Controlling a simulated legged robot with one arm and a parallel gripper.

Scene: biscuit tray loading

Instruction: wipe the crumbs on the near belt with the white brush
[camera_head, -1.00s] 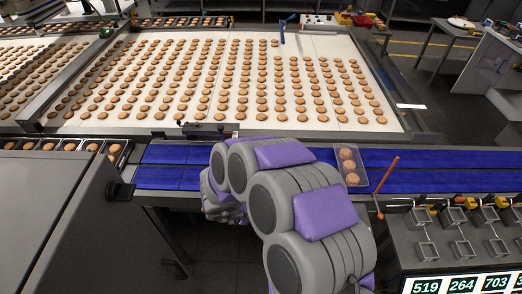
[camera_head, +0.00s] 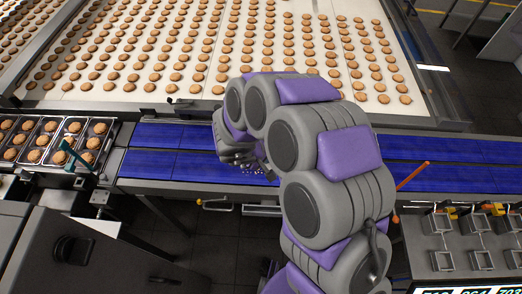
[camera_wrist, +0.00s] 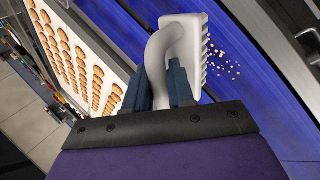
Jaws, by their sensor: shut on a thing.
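My gripper (camera_wrist: 172,88) is shut on the curved handle of the white brush (camera_wrist: 186,45). In the wrist view the brush head is upper middle, its bristle side facing right towards the crumbs. The crumbs (camera_wrist: 230,62) are small pale bits scattered on the blue near belt (camera_wrist: 252,88), just right of the bristles. I cannot tell whether the bristles touch the belt. In the head view my gripper (camera_head: 238,152) is over the near belt (camera_head: 190,166), with crumbs (camera_head: 252,177) partly showing beside it. The brush is hidden there.
A wide white conveyor (camera_head: 210,88) with rows of biscuits lies beyond the blue belt. An orange rod (camera_head: 411,176) rises at the right, near a panel (camera_head: 435,240).

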